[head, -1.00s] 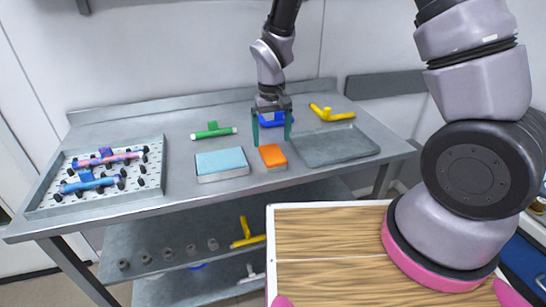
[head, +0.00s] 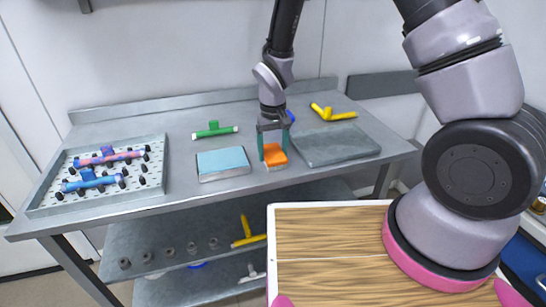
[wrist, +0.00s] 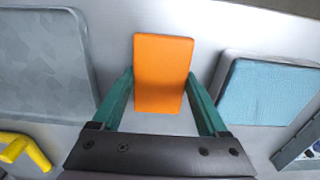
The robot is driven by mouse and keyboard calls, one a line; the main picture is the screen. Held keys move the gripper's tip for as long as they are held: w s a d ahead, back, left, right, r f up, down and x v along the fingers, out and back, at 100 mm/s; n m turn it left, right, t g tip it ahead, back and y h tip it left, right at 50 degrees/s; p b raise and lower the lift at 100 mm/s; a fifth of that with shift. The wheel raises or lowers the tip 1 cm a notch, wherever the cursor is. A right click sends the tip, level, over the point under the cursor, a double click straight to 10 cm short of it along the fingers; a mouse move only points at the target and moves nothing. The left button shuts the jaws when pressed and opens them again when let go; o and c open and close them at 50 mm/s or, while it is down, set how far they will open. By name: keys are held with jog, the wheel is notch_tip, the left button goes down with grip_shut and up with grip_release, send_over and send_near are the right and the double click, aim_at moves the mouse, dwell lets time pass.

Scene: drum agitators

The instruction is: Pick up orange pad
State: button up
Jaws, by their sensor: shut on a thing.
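The orange pad (head: 274,158) is on the steel table, between the light blue pad and the grey tray. It also shows in the wrist view (wrist: 162,72). My gripper (head: 274,154) is down at the pad, with one green finger on each side of it. In the wrist view my gripper (wrist: 161,95) has its fingers against the pad's left and right sides, shut on it. The pad looks level, and I cannot tell whether it is clear of the table top.
The light blue pad (head: 222,164) lies to the left and the grey tray (head: 335,145) to the right, both close by. A green part (head: 214,130), a yellow part (head: 332,113) and a blue part (head: 291,117) lie behind. A perforated tray (head: 150,178) with coloured parts stands at far left.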

aim_at(273, 153)
jog(key=shift+r, duration=0.1)
notch_tip(273, 153, up, 10)
jog(key=shift+f, duration=0.1)
dwell(0.3)
